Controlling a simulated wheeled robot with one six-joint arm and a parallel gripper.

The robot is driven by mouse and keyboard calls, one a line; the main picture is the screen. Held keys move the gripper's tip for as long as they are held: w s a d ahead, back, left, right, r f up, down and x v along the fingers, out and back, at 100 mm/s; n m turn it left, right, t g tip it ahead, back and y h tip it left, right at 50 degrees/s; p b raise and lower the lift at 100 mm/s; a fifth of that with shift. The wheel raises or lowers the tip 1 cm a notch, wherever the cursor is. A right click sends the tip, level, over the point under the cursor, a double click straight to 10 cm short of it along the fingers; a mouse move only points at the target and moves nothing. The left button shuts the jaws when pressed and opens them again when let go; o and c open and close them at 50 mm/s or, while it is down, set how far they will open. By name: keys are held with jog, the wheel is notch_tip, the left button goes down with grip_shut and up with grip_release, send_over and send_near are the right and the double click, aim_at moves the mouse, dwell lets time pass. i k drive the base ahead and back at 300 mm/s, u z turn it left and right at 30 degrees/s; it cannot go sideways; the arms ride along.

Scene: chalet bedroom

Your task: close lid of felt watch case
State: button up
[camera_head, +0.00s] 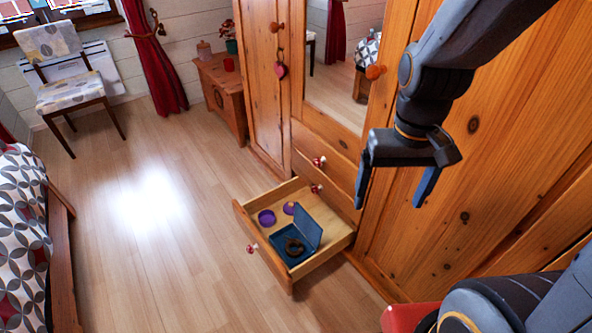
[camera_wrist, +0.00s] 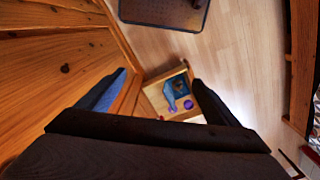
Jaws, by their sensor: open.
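The felt watch case (camera_head: 285,249) is dark blue and lies in the pulled-out bottom drawer of the wardrobe. Its lid (camera_head: 308,229) stands raised on the right side, and a dark ring-shaped watch (camera_head: 294,247) shows inside. The case also shows small in the wrist view (camera_wrist: 180,84), with its lid (camera_wrist: 170,97) up. My gripper (camera_head: 396,188) is open and empty, high above and to the right of the drawer, in front of the wardrobe door. In the wrist view the drawer lies beyond and between the two fingers (camera_wrist: 160,80).
The open drawer (camera_head: 274,275) also holds a purple round item (camera_head: 267,217) and another small purple item (camera_head: 289,208). The wardrobe (camera_head: 480,170) borders the right. A bed (camera_head: 24,240) is at left, a chair (camera_head: 72,80) at back left. The floor between is clear.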

aim_at(307, 224)
jog(key=k, duration=1.2)
jog(key=u, duration=0.55)
jog(key=i, duration=1.4)
jog(key=z, duration=0.6)
